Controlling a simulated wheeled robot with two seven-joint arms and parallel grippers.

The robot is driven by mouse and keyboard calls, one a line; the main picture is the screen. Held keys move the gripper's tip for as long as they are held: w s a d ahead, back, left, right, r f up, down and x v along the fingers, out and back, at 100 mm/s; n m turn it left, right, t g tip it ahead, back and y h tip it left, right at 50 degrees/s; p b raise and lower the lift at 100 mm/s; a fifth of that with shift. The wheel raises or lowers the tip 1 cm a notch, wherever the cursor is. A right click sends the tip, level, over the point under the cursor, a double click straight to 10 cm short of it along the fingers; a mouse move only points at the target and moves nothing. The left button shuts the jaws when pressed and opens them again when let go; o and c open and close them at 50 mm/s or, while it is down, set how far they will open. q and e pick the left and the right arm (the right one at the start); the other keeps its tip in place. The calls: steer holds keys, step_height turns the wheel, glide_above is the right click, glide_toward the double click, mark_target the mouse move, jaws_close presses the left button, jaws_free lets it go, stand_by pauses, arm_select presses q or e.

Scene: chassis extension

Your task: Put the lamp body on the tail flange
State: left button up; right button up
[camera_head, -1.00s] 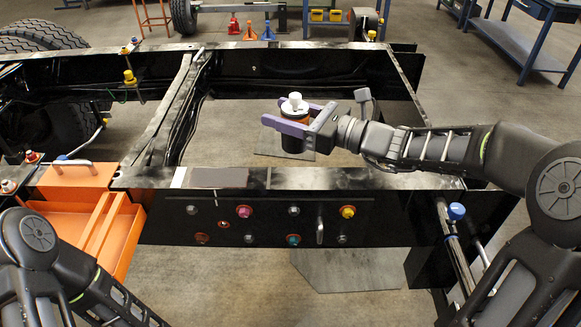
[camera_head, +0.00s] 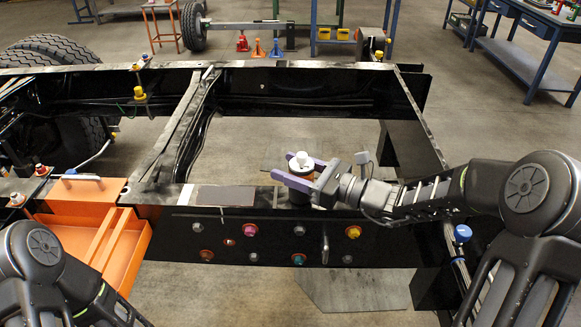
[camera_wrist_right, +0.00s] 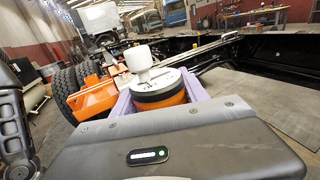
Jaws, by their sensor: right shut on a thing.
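The lamp body (camera_head: 303,173) is a dark cylinder with an orange band and a white knob on top. My right gripper (camera_head: 289,168) is shut on it, with a purple finger on either side, and it looks upright. The lamp body also shows in the right wrist view (camera_wrist_right: 160,90), between the purple fingers. The near black cross rail has a flat top flange (camera_head: 260,196), which I take as the tail flange. In the head view the lamp body's lower part overlaps this flange; I cannot tell whether they touch. My left gripper is out of view.
A dark flat patch (camera_head: 225,195) lies on the flange left of the lamp body. Coloured buttons (camera_head: 250,230) line the rail's front face. An orange tray (camera_head: 85,240) sits at the left. The frame's middle is open down to the floor.

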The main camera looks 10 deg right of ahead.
steer(key=shift+f, duration=0.15)
steer(key=o, duration=1.5)
steer(key=shift+c, duration=0.2)
steer(key=shift+r, duration=0.2)
steer(key=shift+s+d+f, duration=0.1)
steer(key=shift+s+d, duration=0.1)
steer(key=b+v, duration=0.1)
steer(key=v, duration=1)
steer(key=shift+s+b, duration=0.2)
steer(key=shift+b, duration=0.2)
steer(key=shift+d, duration=0.1)
